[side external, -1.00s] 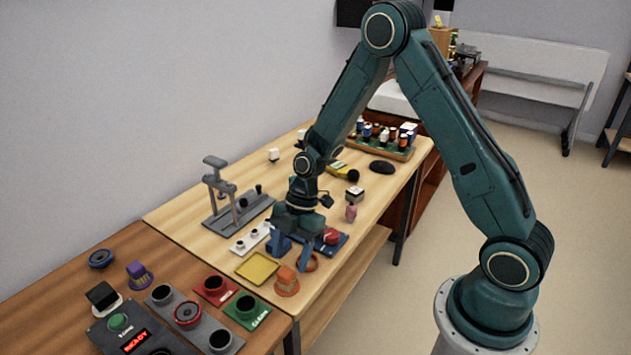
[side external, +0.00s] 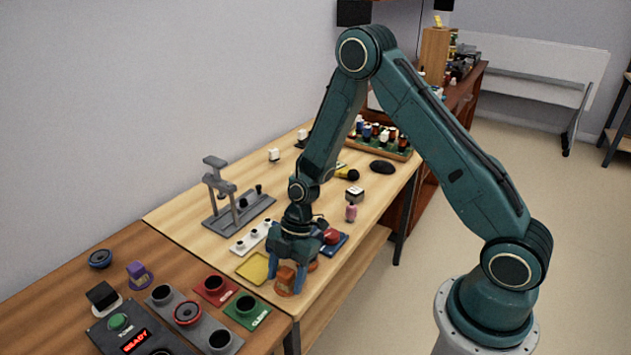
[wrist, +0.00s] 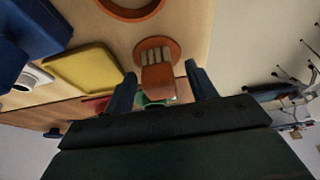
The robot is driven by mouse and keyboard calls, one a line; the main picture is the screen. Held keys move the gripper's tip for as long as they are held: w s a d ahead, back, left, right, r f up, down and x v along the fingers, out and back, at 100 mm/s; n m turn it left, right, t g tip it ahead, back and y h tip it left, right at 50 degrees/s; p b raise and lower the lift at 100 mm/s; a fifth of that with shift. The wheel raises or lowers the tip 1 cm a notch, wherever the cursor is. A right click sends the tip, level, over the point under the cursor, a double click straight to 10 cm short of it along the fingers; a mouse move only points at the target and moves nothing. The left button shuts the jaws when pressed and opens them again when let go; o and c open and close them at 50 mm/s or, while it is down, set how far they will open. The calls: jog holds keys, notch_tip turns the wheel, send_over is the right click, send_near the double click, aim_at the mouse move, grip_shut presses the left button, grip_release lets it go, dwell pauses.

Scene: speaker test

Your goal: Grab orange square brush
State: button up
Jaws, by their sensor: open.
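The orange square brush (side external: 287,277) stands on its round orange base near the front edge of the light wooden table. In the wrist view the brush (wrist: 157,78) shows an orange block with pale bristles, and lies between the two fingers. My gripper (side external: 287,279) is open, with its blue fingers down on either side of the brush in the side view. In the wrist view my gripper (wrist: 162,85) shows clear gaps between the fingers and the brush, so it does not hold it.
A yellow tray (side external: 254,268) lies just left of the gripper. A blue tray with a red item (side external: 331,237) is behind it. A brown table with a control box (side external: 122,335) and red and green holders (side external: 247,309) is at front left. A grey stand (side external: 222,197) rises at the back.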

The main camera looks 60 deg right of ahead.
aim_at(286, 271)
dwell(0.4)
jog(key=c, duration=1.1)
jog(key=shift+o, duration=0.2)
jog(key=shift+r, duration=0.2)
notch_tip(286, 271, up, 20)
jog(key=shift+f, duration=0.2)
